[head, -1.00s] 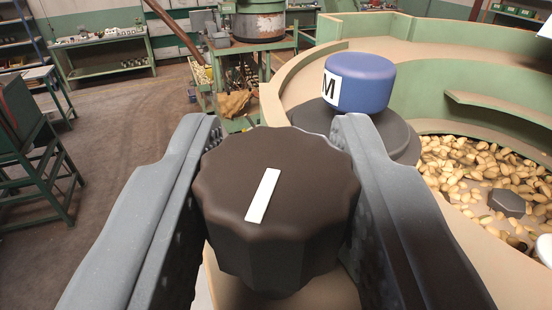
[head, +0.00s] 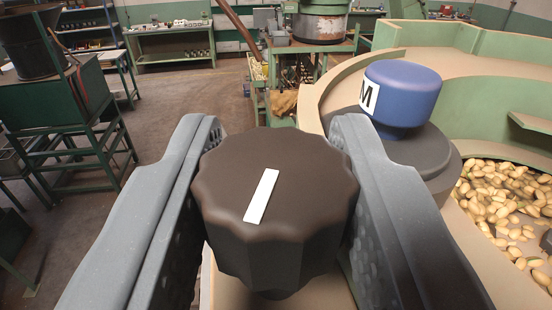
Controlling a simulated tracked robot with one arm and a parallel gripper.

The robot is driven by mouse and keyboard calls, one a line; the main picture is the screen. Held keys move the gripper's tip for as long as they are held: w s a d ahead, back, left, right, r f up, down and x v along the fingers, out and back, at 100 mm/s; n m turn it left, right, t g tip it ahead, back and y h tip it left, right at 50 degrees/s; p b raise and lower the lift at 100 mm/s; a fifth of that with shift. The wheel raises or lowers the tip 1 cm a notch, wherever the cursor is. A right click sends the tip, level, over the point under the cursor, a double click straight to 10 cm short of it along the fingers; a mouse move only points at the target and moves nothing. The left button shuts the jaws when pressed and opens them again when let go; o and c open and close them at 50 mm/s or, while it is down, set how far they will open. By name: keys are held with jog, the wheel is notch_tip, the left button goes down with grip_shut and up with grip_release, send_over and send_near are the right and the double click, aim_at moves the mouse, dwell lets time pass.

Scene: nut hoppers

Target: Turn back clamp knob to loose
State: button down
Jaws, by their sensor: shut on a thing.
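The clamp knob (head: 275,215) is dark brown and fluted, with a white pointer bar (head: 262,196) on its top. The bar leans a little, its far end to the right. My gripper (head: 277,160) is shut on the knob, one grey finger against its left side and one against its right. The knob's base is mostly hidden beneath it and by the fingers.
A blue cap (head: 403,92) marked M stands on a dark round base (head: 430,155) just behind the right finger. Nuts (head: 505,205) lie in the green-walled bowl (head: 487,110) at right. Green benches (head: 172,48) stand at the back, with open floor at left.

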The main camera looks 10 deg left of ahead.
jog(key=c, duration=1)
grip_release()
jog(key=shift+w, duration=0.15)
jog(key=shift+c, duration=0.2)
jog(key=shift+s+d+f+b, duration=0.15)
jog(key=shift+s+b, duration=0.15)
jog(key=shift+s, duration=0.4)
jog(key=b+v, duration=0.3)
jog(key=v, duration=0.9)
jog(key=shift+s+b, duration=0.3)
jog(key=shift+c, duration=0.2)
